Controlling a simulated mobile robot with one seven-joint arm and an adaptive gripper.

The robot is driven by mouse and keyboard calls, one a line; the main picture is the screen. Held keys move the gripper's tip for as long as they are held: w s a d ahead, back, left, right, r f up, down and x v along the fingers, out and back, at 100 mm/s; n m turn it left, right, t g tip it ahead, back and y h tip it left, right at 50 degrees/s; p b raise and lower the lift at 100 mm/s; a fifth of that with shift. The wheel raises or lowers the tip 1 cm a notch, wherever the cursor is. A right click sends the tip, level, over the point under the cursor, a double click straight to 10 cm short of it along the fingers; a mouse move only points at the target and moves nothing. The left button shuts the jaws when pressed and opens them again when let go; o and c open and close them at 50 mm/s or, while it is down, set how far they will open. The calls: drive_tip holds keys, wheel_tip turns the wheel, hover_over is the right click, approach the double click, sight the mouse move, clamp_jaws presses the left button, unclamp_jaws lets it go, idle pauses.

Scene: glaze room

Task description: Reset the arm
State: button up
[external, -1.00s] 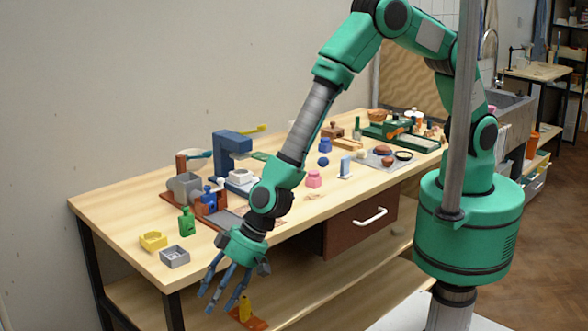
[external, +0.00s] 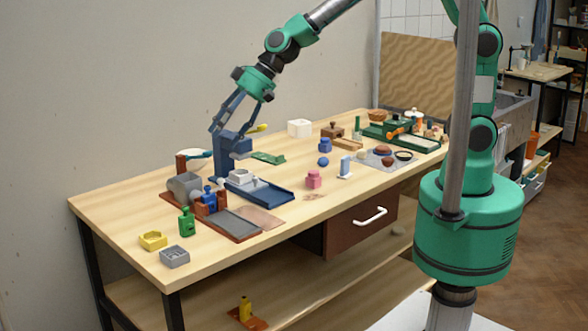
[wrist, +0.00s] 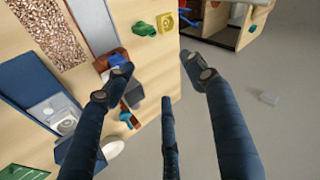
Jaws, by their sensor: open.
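My gripper (external: 230,126) is raised in the external view, in line with the top of the blue press-like stand (external: 232,146) near the back left of the table. Its long dark fingers point down and to the left. They are spread apart with nothing between them. In the wrist view my gripper (wrist: 156,82) also shows open and empty, its fingers over the table edge. I cannot tell whether the fingertips touch the stand; they overlap it in the external view.
The wooden table (external: 120,205) holds a green bottle (external: 186,222), a yellow box (external: 153,241), a grey box (external: 174,257), a pink jar (external: 313,179) and a white block (external: 299,128). A drawer (external: 345,226) hangs below.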

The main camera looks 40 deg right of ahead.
drive_tip(key=d+r+m+t+h, duration=0.1)
drive_tip(key=d+r, duration=0.2)
drive_tip(key=d, duration=0.8)
drive_tip(key=d+r+h+b, duration=0.1)
drive_tip(key=d+r, duration=0.3)
drive_tip(key=d, duration=0.6)
drive_tip(key=d+r+m+t, duration=0.1)
drive_tip(key=d+r, duration=0.2)
drive_tip(key=d, duration=0.8)
drive_tip(key=s+d+m+h, duration=0.1)
drive_tip(key=s+d, duration=0.4)
drive_tip(key=d, duration=0.3)
drive_tip(key=s+d+m+h, duration=0.1)
drive_tip(key=s+d+h, duration=0.1)
drive_tip(key=s+d, duration=0.3)
drive_tip(key=s+d+m+t+h+b, duration=0.1)
drive_tip(key=s+d, duration=0.4)
drive_tip(key=d, duration=0.8)
drive_tip(key=shift+d+f+m+h, duration=0.15)
drive_tip(key=shift+f+m+h, duration=0.3)
drive_tip(key=shift+m+h, duration=0.2)
